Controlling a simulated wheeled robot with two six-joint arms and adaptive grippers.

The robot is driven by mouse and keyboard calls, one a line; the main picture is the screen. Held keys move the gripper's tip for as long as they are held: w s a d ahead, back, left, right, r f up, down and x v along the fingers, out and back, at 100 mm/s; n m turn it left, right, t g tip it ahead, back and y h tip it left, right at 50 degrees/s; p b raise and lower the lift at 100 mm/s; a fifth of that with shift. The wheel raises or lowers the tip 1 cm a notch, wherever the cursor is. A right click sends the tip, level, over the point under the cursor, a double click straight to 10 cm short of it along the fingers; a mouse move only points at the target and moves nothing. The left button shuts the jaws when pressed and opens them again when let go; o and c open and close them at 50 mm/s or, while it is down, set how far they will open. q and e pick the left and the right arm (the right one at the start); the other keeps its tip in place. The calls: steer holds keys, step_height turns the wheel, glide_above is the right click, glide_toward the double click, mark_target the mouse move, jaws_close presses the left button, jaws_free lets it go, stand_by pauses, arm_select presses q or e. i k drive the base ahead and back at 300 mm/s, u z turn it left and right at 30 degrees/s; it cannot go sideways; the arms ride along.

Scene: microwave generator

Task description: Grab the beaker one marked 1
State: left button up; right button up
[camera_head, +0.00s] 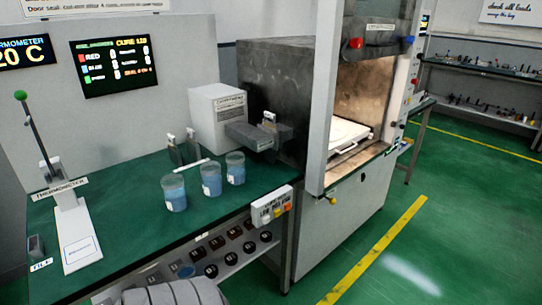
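Three clear beakers with blue liquid stand upright in a slanting row on the green bench (130,222). The nearest beaker (174,193) is at the left of the row and has a pale label. The middle beaker (211,179) and the far right beaker (235,168) stand close behind it, with small gaps between them. The markings are too small to read, so I cannot tell which beaker is marked 1.
A white rod (191,166) lies behind the beakers. A thermometer stand (75,225) is at the left. A white box (216,115) and a dark grey device (258,135) are behind. A large open-fronted chamber (360,110) stands right. The front left bench is clear.

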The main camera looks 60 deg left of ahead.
mark_target(236, 168)
steer(key=u, duration=0.15)
steer(key=i, duration=1.05)
steer(key=u, duration=1.2)
steer(key=i, duration=0.8)
steer(key=u, duration=0.8)
